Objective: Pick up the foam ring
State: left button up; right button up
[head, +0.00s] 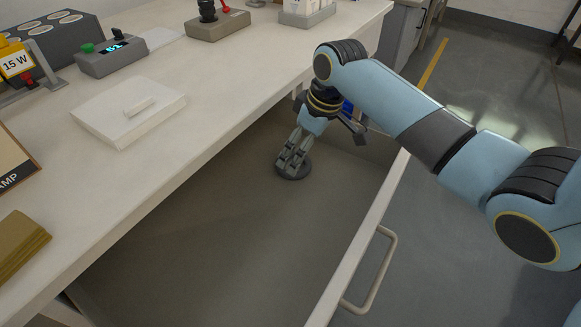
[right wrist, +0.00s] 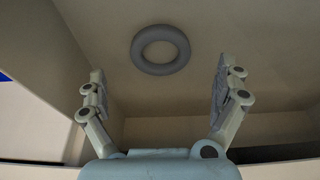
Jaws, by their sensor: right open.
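The foam ring (right wrist: 160,70) is a dark grey ring lying flat on the floor of the open drawer. In the right wrist view it shows whole, beyond and between my fingertips, with its hole clear. In the head view the ring (head: 293,176) is partly covered by my right gripper (head: 289,157), which points down over it. My right gripper (right wrist: 158,88) is open, its two fingers spread wider than the ring, with nothing held. I cannot tell the exact gap between the fingertips and the ring. My left gripper is not in view.
The open drawer (head: 190,255) is otherwise bare where visible; its front panel (head: 360,240) with a handle (head: 385,270) stands right of the ring.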

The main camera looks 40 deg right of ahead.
jog(key=x, duration=0.1)
jog(key=b+x, duration=0.1)
jog(key=x, duration=0.1)
jog(key=b+x, duration=0.1)
jog(key=x, duration=0.1)
jog(key=shift+w+a+f, duration=0.1)
jog(key=shift+w+a, duration=0.05)
jog(key=shift+w, duration=0.15)
jog(key=c, duration=0.8)
